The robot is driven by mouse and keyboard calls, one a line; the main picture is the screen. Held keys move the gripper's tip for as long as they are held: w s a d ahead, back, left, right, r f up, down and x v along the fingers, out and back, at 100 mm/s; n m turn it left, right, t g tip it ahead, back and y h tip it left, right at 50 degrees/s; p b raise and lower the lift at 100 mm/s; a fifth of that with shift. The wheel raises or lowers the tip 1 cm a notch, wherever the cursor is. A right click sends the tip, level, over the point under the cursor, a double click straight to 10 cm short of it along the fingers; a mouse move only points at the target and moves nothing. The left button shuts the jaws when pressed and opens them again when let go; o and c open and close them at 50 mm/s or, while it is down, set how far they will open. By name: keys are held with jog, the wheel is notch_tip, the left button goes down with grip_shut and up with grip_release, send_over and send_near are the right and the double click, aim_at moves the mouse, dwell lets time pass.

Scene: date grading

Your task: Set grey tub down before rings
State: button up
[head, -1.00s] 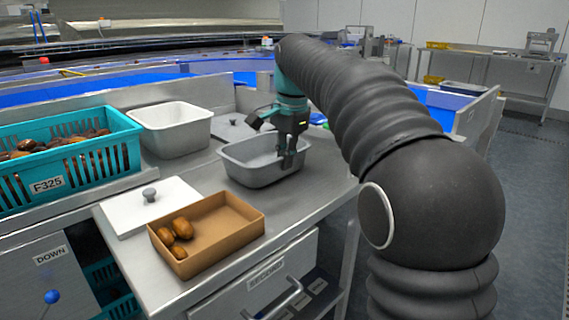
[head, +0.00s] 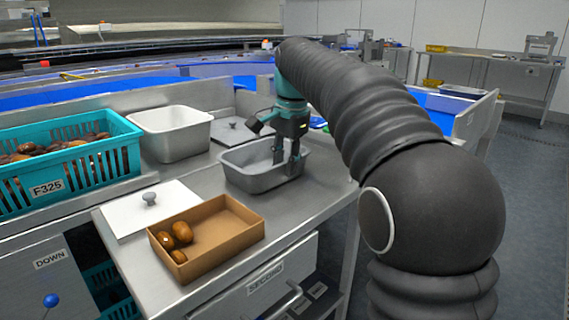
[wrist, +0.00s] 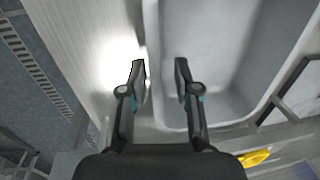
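The grey tub (head: 240,180) stands upright on the steel bench, apparently resting on it; in the wrist view its wall and floor (wrist: 215,60) fill the upper right. My gripper (head: 286,157) is at the tub's right end, pointing down. In the wrist view its fingers (wrist: 160,72) are spread, one outside the tub wall and one inside, with a gap visible beside the wall. I cannot make out rings clearly; a small blue item (head: 318,122) lies behind the tub, partly hidden by my arm.
A brown box (head: 225,235) with several dates and a white lid (head: 135,215) stand in front. Bare bench (head: 318,190) lies right of the tub.

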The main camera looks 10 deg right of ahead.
notch_tip(320, 180, up, 11)
jog(key=s+d+p, duration=0.1)
jog(key=p, duration=0.2)
jog(key=shift+r, duration=0.2)
jog(key=shift+s, duration=0.2)
jog(key=s+d+f+n+t, duration=0.1)
jog(key=s+d+f+n, duration=0.15)
jog(key=s, duration=0.45)
jog(key=s+d+f+n+t, duration=0.1)
jog(key=s+d+f+n, duration=0.15)
jog(key=s, duration=0.35)
jog(key=s+d+f+n+t+h, duration=0.1)
jog(key=s+f+n, duration=0.4)
jog(key=s+f, duration=1)
notch_tip(320, 180, down, 3)
jog(key=shift+s+d+r+t, duration=0.1)
jog(key=shift+s+d+t, duration=0.1)
jog(key=shift+d+t, duration=0.5)
